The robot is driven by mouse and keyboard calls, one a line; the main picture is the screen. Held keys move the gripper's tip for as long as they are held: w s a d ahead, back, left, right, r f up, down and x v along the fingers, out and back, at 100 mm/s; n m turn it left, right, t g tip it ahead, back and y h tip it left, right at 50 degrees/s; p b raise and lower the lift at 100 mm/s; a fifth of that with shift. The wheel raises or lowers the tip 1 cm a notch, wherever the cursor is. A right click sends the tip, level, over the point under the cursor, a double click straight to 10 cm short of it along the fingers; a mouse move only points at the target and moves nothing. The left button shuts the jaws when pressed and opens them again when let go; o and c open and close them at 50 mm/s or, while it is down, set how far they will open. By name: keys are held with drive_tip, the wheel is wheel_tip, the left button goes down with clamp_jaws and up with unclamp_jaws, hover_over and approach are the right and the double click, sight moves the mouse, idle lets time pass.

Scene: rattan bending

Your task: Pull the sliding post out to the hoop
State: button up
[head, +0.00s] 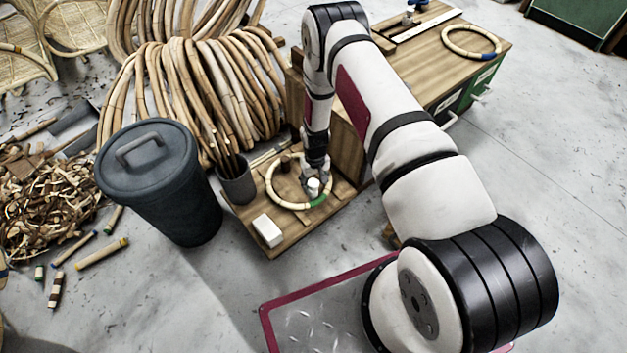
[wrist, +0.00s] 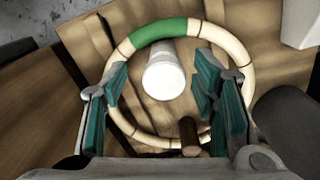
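The hoop (wrist: 232,46), a pale rattan ring with dark joints and one green section, lies on a wooden board; it also shows in the head view (head: 275,193). A white round post (wrist: 163,72), apparently the sliding post, stands inside the hoop close to the green section (head: 313,187). I cannot tell whether they touch. A short brown wooden peg (wrist: 189,137) stands inside the opposite side of the hoop (head: 285,164). My gripper (wrist: 158,88) is open above the hoop, its teal-padded fingers to either side of the white post with gaps; it also shows in the head view (head: 316,177).
A white block (head: 268,230) sits at the board's front left corner. A dark grey cup of sticks (head: 237,185) stands on the board's left, beside a lidded bin (head: 165,185). Rattan coils (head: 205,90) rise behind. A bench (head: 440,65) with another hoop (head: 471,42) stands at right.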

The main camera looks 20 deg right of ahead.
drive_tip(key=shift+w, duration=0.1)
drive_tip(key=shift+a+r, duration=0.1)
drive_tip(key=shift+r, duration=0.4)
wheel_tip(320, 180, up, 11)
idle(0.5)
